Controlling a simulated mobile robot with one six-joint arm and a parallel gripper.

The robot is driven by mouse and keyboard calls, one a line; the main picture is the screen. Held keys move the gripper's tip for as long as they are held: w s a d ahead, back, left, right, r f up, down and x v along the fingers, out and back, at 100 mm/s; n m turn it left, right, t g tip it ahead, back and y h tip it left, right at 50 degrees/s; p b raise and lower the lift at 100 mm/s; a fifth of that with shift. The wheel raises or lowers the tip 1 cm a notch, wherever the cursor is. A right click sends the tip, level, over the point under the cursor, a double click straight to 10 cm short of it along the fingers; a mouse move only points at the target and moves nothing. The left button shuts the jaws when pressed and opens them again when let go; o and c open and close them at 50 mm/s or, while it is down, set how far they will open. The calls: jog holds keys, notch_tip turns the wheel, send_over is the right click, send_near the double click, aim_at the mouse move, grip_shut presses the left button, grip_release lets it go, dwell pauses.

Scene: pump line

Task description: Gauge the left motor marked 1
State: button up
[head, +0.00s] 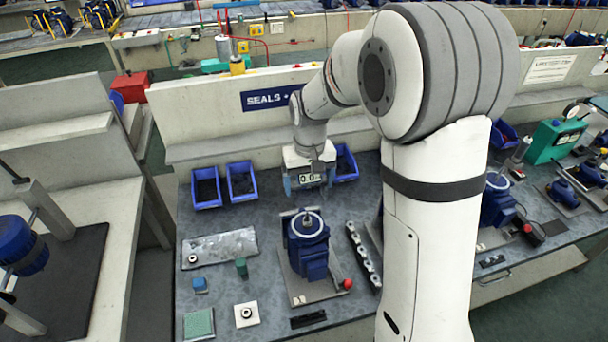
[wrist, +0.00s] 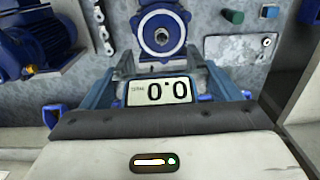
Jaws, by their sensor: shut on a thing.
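My gripper (head: 311,184) is shut on a gauge with a 0.0 display (head: 306,178). In the wrist view, the gauge's lit display (wrist: 162,91) sits between the two fingers of the gripper (wrist: 161,72). A blue motor with a pale round ring on its end (head: 307,245) stands on a grey plate on the bench, below the gauge in the head view. It also shows in the wrist view (wrist: 160,30), just beyond the gauge and apart from it. A second blue motor (head: 497,203) stands to the right, partly behind my arm. I cannot read a number 1 on either motor.
Blue bins (head: 242,181) stand along the back of the bench.

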jog(key=shift+s+a+f+b, duration=0.1)
jog(key=shift+f+b, duration=0.25)
jog(key=shift+f, duration=0.25)
notch_tip(320, 180, down, 8)
jog(key=b, duration=0.5)
jog(key=shift+f+b, duration=0.1)
jog(key=shift+b, duration=0.3)
jog(key=shift+s, duration=0.15)
jog(key=shift+f, duration=0.1)
dwell(0.8)
dwell(0.3)
jog(key=o, duration=1.1)
jog(key=shift+c, duration=0.2)
